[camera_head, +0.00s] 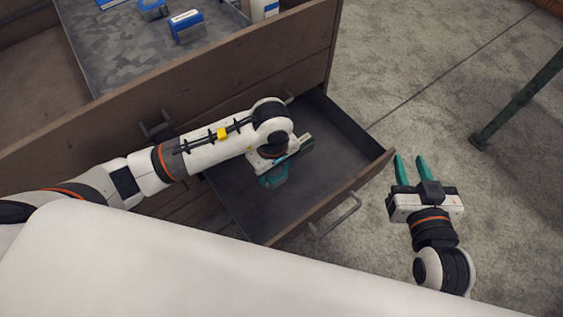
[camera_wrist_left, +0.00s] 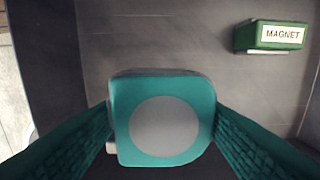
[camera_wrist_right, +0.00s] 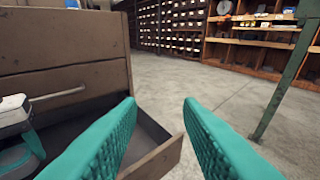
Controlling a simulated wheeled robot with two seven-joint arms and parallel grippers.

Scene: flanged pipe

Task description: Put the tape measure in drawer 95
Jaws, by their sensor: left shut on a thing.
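The teal tape measure (camera_wrist_left: 120,125), with a round grey face, sits between the fingers of my left gripper (camera_wrist_left: 162,112). The left gripper is shut on it. In the head view my left gripper (camera_head: 272,180) points down inside an open, dark-floored drawer (camera_head: 325,170); the arm mostly hides the tape measure there. Whether the tape measure touches the drawer floor (camera_wrist_left: 180,40) I cannot tell. No drawer number is readable. My right gripper (camera_head: 411,165) is open and empty, to the right of the drawer; its spread fingers also show in the right wrist view (camera_wrist_right: 160,105).
A green box labelled MAGNET (camera_wrist_left: 270,36) lies in the same drawer. The brown cabinet (camera_head: 245,68) has a top surface with several blue items (camera_head: 187,27). A green post (camera_head: 515,100) stands at the right. The concrete floor (camera_head: 430,70) between is clear.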

